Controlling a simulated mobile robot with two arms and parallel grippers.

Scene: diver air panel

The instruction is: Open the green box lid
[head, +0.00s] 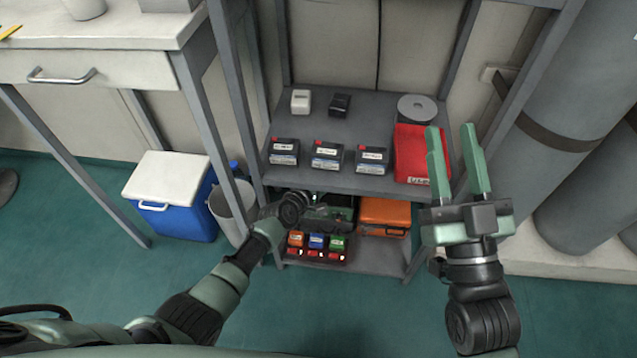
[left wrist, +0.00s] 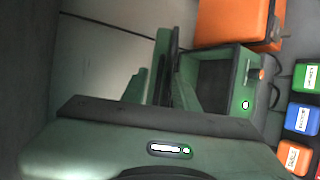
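The green box (head: 342,214) stands on the lower shelf, partly hidden by my left gripper. In the left wrist view the green box (left wrist: 246,80) shows a dark grey recessed face and an orange latch. A thin dark upright panel stands at its left, seen between my fingers; I cannot tell for sure whether it is the lid. My left gripper (left wrist: 165,85) is at the box with its fingers apart; contact is unclear. My right gripper (head: 457,148) is open and empty, raised in front of the shelf's right side.
An orange case (head: 384,212) is right of the green box. A red tray (head: 318,256) with small orange, blue and green boxes is in front. The upper shelf (head: 372,112) is close above my left gripper. A bin (head: 234,208) and blue cooler (head: 180,217) stand left.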

